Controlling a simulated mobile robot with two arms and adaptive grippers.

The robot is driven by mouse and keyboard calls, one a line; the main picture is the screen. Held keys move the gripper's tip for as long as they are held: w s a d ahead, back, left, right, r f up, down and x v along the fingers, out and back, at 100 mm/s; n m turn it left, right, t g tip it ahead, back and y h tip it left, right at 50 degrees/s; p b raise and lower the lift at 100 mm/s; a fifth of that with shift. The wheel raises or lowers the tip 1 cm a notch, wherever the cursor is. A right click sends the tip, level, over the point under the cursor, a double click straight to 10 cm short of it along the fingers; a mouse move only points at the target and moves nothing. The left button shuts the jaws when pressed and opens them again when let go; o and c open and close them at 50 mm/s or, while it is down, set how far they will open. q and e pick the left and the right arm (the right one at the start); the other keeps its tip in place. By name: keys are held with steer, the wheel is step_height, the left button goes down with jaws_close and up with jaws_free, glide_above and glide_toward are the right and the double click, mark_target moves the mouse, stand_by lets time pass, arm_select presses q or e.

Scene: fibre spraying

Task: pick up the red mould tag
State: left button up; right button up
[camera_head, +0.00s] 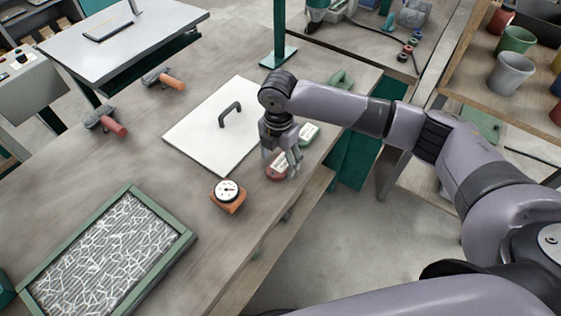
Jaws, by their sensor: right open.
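The red mould tag (275,172) lies on the workbench near its right edge, a small red piece with a pale label. My right gripper (291,168) points down at its right side and covers part of it. The fingers are open, and I cannot tell whether they touch the tag. A green tag (308,134) with a pale label lies just behind the gripper. My left gripper is not in view.
A round dial gauge on an orange base (228,194) stands left of the red tag. A white panel with a black handle (205,135) lies behind it. A green-framed fibre tray (100,255) is at the front left. Two tools with orange and red handles (112,126) lie further back.

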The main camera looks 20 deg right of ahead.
steer(key=shift+f, duration=0.8)
steer(key=shift+c, duration=0.2)
steer(key=c, duration=1)
